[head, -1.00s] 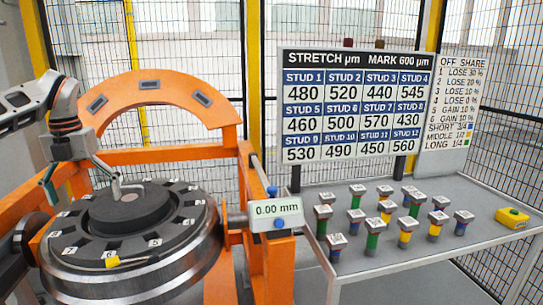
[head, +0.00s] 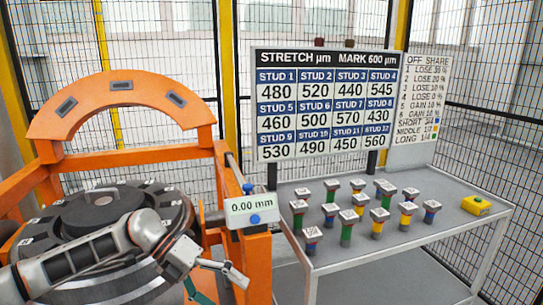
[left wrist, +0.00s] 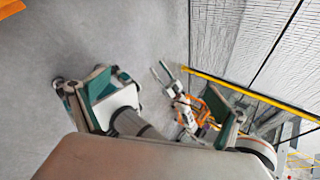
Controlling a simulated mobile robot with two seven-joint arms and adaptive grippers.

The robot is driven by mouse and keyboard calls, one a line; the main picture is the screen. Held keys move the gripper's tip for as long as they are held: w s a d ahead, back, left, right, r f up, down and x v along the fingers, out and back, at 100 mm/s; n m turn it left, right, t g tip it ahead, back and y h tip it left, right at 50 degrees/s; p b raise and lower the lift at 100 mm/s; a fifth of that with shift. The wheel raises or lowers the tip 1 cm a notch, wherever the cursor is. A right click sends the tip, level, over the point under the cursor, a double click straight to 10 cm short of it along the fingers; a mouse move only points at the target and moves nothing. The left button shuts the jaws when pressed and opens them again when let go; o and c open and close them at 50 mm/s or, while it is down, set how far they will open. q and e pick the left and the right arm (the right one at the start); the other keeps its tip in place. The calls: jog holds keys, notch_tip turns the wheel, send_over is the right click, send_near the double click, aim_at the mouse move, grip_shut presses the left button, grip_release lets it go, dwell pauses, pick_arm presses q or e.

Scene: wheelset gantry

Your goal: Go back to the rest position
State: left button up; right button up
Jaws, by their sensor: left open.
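My left gripper (head: 216,282) is in front of the wheelset, at the lower middle of the head view. It is open and empty, with its fingers spread apart. In the left wrist view its teal-padded fingers (left wrist: 165,95) stand wide apart with nothing between them. My left arm crosses in front of the round wheelset (head: 165,205) and hides much of its front. My right gripper does not show in the head view.
An orange gantry frame (head: 120,88) surrounds the wheelset, with a 0.00 mm readout (head: 251,206) at its right. A stretch board (head: 325,105) and mesh fence stand behind.

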pick_arm(q)
jog(key=s+d+r+n+t+h, duration=0.1)
jog(key=s+d+n+t+h, duration=0.3)
jog(key=d, duration=0.3)
jog(key=s+d+r+n+t+h, duration=0.1)
jog(key=d+n+t+h, duration=0.1)
jog(key=d+n+h, duration=0.4)
jog(key=s+a+f+n+t+y, duration=0.2)
jog(key=a+f+n+t+y, duration=0.3)
jog(key=a+f+n+y, duration=0.4)
jog(key=s+a+f+n+t+y, duration=0.3)
jog(key=a+f+n+t+y, duration=0.3)
jog(key=f+n, duration=0.55)
jog(key=s+a+f+n+g+y, duration=0.2)
jog(key=s+a+f+n+g, duration=0.2)
jog(key=s+a+f, duration=0.4)
jog(key=s+f, duration=0.1)
jog(key=s, duration=0.1)
jog(key=shift+s+y, duration=0.3)
jog(key=shift+s, duration=0.05)
jog(key=shift+r+n, duration=0.1)
jog(key=shift+n, duration=0.15)
